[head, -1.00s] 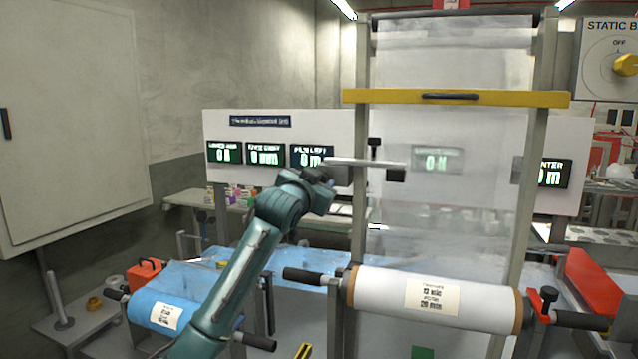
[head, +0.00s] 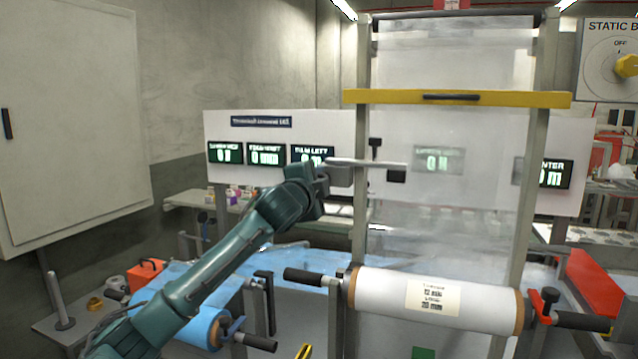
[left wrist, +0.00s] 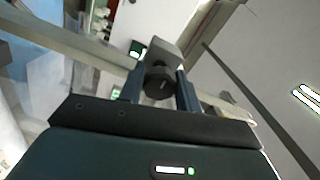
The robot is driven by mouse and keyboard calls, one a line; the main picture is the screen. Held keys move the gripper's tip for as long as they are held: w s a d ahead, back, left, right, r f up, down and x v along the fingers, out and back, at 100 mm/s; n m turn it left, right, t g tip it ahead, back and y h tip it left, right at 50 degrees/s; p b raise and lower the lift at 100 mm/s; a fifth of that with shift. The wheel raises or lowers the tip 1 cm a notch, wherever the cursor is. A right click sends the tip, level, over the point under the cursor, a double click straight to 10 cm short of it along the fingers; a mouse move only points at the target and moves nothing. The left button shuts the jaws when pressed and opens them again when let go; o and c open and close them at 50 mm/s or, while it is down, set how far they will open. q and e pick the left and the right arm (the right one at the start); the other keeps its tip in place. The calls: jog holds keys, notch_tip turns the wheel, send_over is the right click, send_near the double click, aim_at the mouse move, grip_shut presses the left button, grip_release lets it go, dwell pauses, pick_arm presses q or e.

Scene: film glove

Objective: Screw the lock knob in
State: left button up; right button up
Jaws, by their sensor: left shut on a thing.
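In the left wrist view, a dark round knob (left wrist: 158,83), which I take to be the lock knob, sits between the two fingers of my left gripper (left wrist: 159,88). The gripper is shut on it. The knob is against a grey block (left wrist: 166,50) on a bar. In the head view, my left gripper (head: 338,174) is at the left upright of the film frame, at the left end of a thin grey bar (head: 365,162). The knob in its fingers cannot be made out there. My right gripper is not in view.
A white film roll (head: 380,298) lies across the front of the frame, with a red clamp (head: 549,296) at its right end. A blue roll (head: 207,328) is partly behind my left arm. A yellow bar (head: 455,98) crosses the frame above. An orange box (head: 147,272) stands at left.

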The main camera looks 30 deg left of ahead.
pick_arm(q)
jog(key=m, duration=0.6)
jog(key=shift+d+f, duration=0.1)
jog(key=shift+f, duration=0.15)
dwell(0.5)
jog(key=o, duration=1)
jog(key=shift+r, duration=0.2)
jog(key=shift+c, duration=0.2)
jog(key=shift+s, duration=0.2)
jog(key=b+v, duration=0.3)
jog(key=v, duration=1)
jog(key=shift+b, duration=0.4)
